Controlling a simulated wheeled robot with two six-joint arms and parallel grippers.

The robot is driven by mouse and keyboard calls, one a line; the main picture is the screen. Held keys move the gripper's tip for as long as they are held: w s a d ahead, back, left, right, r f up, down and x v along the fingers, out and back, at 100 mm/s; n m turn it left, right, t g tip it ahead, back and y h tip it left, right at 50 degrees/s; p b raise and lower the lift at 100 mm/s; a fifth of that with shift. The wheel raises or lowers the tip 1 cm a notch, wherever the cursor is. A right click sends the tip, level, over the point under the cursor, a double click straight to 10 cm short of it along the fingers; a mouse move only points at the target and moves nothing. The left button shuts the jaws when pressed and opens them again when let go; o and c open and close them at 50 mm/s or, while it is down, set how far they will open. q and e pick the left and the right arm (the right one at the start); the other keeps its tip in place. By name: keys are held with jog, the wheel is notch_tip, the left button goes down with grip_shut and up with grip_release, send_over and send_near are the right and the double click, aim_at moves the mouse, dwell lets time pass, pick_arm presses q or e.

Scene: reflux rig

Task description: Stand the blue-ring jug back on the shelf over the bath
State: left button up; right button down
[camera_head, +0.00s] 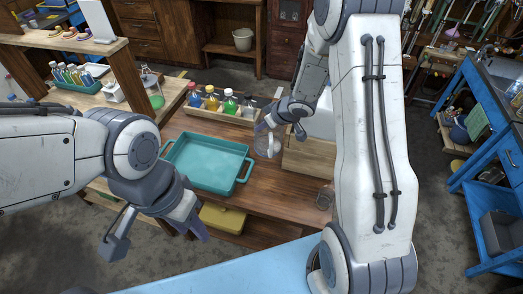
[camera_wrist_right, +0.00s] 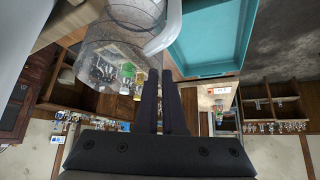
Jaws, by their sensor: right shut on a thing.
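A clear glass jug (camera_head: 267,146) is at the right end of the teal tray, in front of the bottle rack. In the right wrist view the jug (camera_wrist_right: 118,42) fills the upper left, with its pale curved handle (camera_wrist_right: 168,30) at the fingertips. No blue ring can be made out. My right gripper (camera_head: 279,124) is shut on the jug's handle; the fingers (camera_wrist_right: 166,76) lie close together in the wrist view. My left gripper (camera_head: 155,240) is open and empty, left of and nearer than the tray. I cannot tell whether the jug touches the table.
The teal tray (camera_head: 247,171) lies on the wooden table (camera_head: 262,206). A wooden rack (camera_head: 228,128) of coloured bottles stands behind it. A raised wooden shelf (camera_head: 60,42) is upper left.

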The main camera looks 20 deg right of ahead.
aim_at(263, 143)
notch_tip(263, 143, down, 8)
jog(key=shift+r+b, duration=0.1)
jog(key=shift+b, duration=0.6)
jog(key=c, duration=1)
grip_release()
